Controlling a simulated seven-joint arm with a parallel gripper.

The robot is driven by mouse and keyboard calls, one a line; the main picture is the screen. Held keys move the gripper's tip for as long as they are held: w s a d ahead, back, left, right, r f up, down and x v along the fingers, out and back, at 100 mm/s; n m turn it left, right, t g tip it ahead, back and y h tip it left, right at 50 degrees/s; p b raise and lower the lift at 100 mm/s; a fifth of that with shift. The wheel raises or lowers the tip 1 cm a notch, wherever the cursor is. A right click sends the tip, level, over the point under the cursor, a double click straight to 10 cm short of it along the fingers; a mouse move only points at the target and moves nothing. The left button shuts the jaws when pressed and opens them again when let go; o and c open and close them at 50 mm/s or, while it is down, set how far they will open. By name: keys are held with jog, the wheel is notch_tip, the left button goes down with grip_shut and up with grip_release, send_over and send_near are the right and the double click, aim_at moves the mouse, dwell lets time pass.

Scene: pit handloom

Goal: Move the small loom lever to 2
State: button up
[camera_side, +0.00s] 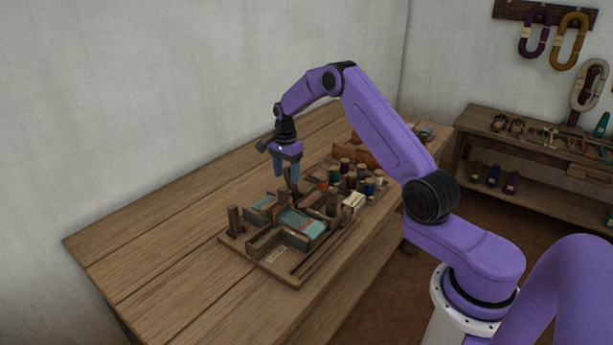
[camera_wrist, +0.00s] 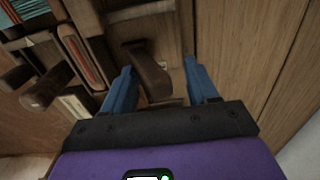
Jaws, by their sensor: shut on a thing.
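The small loom lever (camera_wrist: 150,76) is a dark brown wooden bar in the middle of the wrist view. It lies between the two blue fingers of my gripper (camera_wrist: 160,68). In the side view my gripper (camera_side: 287,176) points down over the back of the wooden loom board (camera_side: 296,278), its fingers shut on the lever. The fingers and the small scale hide most of the lever there.
Wooden posts (camera_side: 234,221) and a teal-covered block (camera_side: 301,223) stand on the board close to my gripper. Several thread spools (camera_side: 368,187) stand in a tray to the right. The table (camera_side: 165,235) is bare at the left. A shelf bench (camera_side: 540,138) stands behind at the right.

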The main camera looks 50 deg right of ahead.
jog(key=shift+r, duration=3.3)
jog(key=shift+a, duration=0.1)
jog(key=s+a+r+n, duration=0.4)
jog(key=s+a+n, duration=0.3)
jog(key=a, duration=0.4)
jog(key=s+a+r+n, duration=0.4)
jog(key=s+a+n, duration=0.25)
jog(key=a, duration=0.55)
jog(key=s+a+r+n, duration=0.1)
jog(key=s+a+n, duration=0.3)
jog(key=s+n, duration=0.8)
jog(key=s+d+n, duration=0.2)
jog(key=s, duration=0.6)
jog(key=s+d+f+n, duration=0.1)
jog(key=s+n, duration=0.2)
jog(key=s, duration=0.6)
jog(key=shift+s+d, duration=0.15)
jog(key=shift+d, duration=0.2)
